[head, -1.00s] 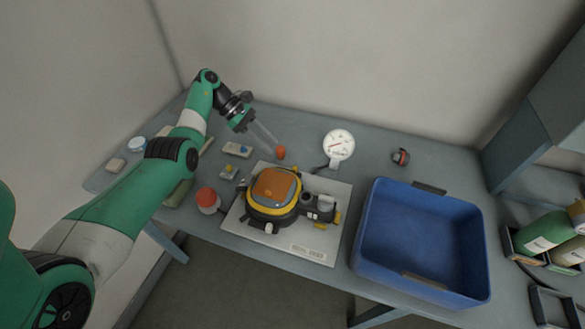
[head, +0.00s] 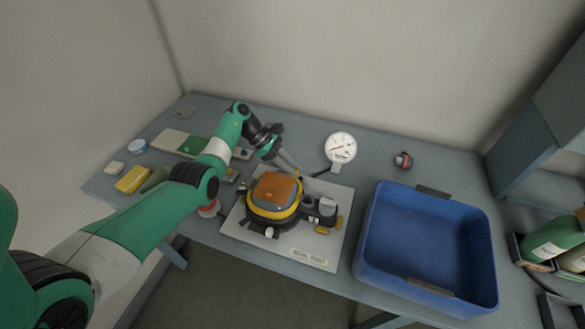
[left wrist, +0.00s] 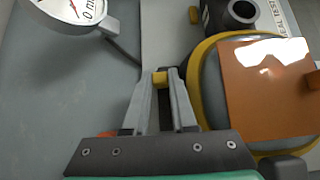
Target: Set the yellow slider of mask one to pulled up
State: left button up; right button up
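The mask (head: 274,195) has an orange visor and a yellow and dark rim. It lies on a pale board (head: 301,250) marked "SEAL TEST". My left gripper (head: 297,171) points down at the mask's far side. I cannot tell whether the fingers touch the slider. In the head view the fingertips hide the slider. My right gripper is not in view.
A round white gauge (head: 341,147) stands close behind the board. A blue bin (head: 376,235) is to the right. A red-topped jar (head: 209,209) is partly behind my left arm. Small items, including a yellow block (head: 133,179), lie left.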

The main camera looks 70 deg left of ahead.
pick_arm(q)
grip_shut()
dwell(0.9)
